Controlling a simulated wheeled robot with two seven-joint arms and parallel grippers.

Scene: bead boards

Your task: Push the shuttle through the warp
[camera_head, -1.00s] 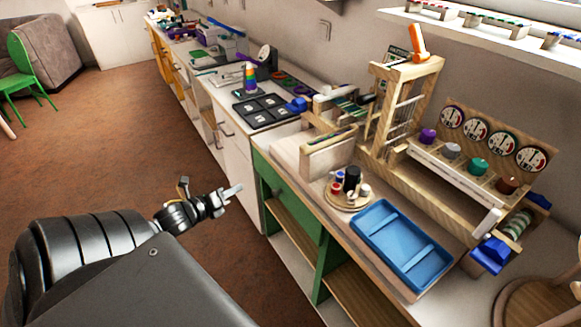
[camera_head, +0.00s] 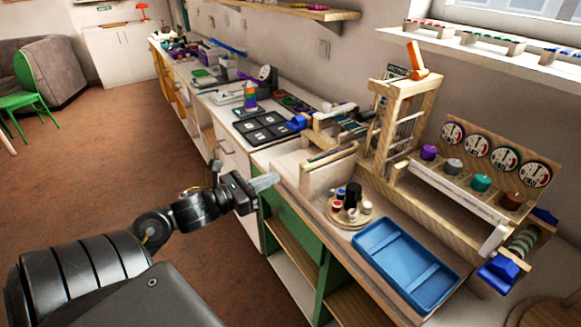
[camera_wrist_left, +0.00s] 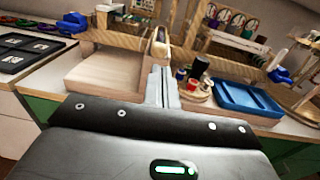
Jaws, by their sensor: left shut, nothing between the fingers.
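A wooden loom with an upright frame (camera_head: 382,128) stands on the counter, and pale vertical strands (camera_head: 408,128) show inside the frame. A long pale wooden piece with a dark top (camera_head: 332,156) lies at its near left end. An end-on pale piece with a dark middle shows in the left wrist view (camera_wrist_left: 160,42); I cannot tell whether either is the shuttle. My left gripper (camera_head: 265,182) is shut and empty, in front of the counter's near edge and left of the loom. In the left wrist view, its fingers (camera_wrist_left: 161,86) point toward the loom, apart from it.
A round tray (camera_head: 338,217) with small jars and a blue tray (camera_head: 407,264) lie in front of the loom. Dials and coloured knobs (camera_head: 480,182) stand right. A black board (camera_head: 264,129) lies farther left. The floor (camera_head: 100,165) left of the counter is clear.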

